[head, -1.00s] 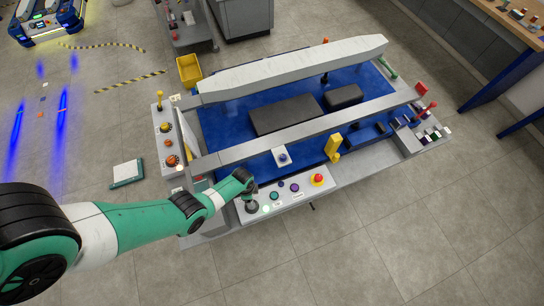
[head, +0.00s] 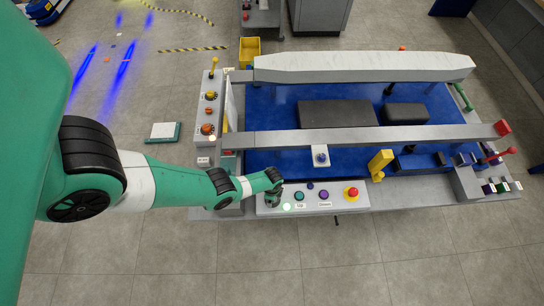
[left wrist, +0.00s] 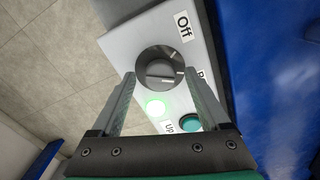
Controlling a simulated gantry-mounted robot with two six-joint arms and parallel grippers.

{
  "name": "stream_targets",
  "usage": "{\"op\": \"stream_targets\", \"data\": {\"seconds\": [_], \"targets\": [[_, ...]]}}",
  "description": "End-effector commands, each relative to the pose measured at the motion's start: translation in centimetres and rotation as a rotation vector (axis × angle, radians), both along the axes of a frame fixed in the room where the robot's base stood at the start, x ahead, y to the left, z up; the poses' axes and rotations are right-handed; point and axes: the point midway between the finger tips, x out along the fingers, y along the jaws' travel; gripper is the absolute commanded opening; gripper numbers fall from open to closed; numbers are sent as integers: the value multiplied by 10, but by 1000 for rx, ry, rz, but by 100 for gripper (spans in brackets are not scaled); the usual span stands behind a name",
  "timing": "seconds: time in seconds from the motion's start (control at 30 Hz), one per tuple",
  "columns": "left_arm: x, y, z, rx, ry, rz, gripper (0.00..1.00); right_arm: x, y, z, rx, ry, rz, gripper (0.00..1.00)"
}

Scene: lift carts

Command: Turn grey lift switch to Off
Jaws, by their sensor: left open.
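The lift switch is a round dark grey knob (left wrist: 160,66) on the light control panel (left wrist: 125,42). The label "Off" (left wrist: 184,26) sits beyond it, up and to the right. A pale line on the knob runs toward a second label, mostly covered by a finger. My left gripper (left wrist: 160,78) is open in the left wrist view, with a fingertip on each side of the knob; contact cannot be told. In the head view my left gripper (head: 274,199) is at the panel's left end and hides most of the switch. My right gripper is not in view.
A lit green lamp (left wrist: 155,107) and a teal "Up" button (left wrist: 189,122) are close beside the switch. A purple "Down" button (head: 324,195) and a red emergency button (head: 351,193) follow along the panel. The lift's grey rail (head: 360,138) runs behind.

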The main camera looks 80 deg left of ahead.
Motion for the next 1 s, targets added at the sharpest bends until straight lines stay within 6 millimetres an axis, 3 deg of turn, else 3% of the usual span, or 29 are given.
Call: {"op": "stream_targets", "data": {"seconds": [0.27, 0.7, 1.0], "targets": [[0, 0, -3, 1, 0, 0, 79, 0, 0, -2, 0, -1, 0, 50], [0, 0, -3, 0, 0, 0, 2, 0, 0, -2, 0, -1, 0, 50], [0, 0, -3, 0, 0, 19, 0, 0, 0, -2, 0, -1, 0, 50]]}}
